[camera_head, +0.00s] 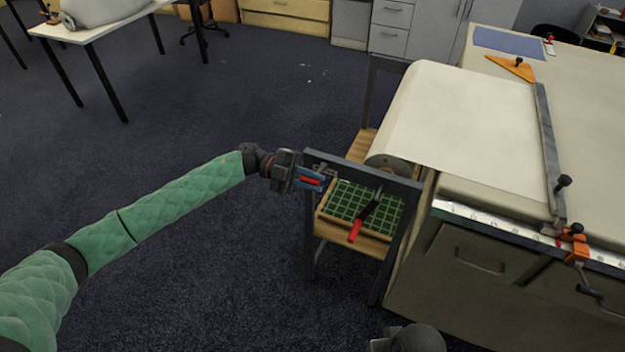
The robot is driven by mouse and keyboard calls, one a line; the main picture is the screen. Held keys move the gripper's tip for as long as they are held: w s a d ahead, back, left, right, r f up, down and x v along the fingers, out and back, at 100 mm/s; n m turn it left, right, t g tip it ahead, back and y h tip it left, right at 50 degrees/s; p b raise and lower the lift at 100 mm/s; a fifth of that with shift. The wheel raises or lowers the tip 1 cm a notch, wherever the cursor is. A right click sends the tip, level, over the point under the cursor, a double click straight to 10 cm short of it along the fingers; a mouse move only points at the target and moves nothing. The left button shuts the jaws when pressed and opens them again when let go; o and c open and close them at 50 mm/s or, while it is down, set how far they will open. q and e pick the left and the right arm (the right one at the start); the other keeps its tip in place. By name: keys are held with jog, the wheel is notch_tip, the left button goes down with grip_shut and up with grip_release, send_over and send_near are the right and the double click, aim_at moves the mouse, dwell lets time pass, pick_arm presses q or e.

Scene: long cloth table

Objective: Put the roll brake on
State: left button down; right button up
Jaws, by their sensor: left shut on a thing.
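The roll (377,162) of pale cloth is mounted in a dark grey frame at the near left end of the table, and its sheet runs up over the tabletop. My left gripper (311,180) is at the left end of this frame, shut on a small red part that looks like the roll brake's lever. The fingers hide most of the lever, and I cannot tell the brake's position against the roll. My right arm's dark end (410,340) shows at the bottom edge; its fingers cannot be made out.
Below the roll, a wooden tray (376,243) holds a green gridded mat (348,200) with a red-handled tool (358,228) on it. A metal straightedge (548,150) with an orange clamp (577,247) crosses the table. Open carpet lies left of the frame.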

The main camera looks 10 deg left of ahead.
pick_arm(q)
jog(key=shift+f, duration=0.15)
pick_arm(e)
jog(key=shift+a+f, duration=0.1)
jog(key=shift+f, duration=0.1)
pick_arm(q)
jog(key=shift+s, duration=0.1)
jog(key=c, duration=1.4)
grip_release()
jog(key=shift+o, duration=0.2)
pick_arm(e)
jog(key=shift+w, duration=0.1)
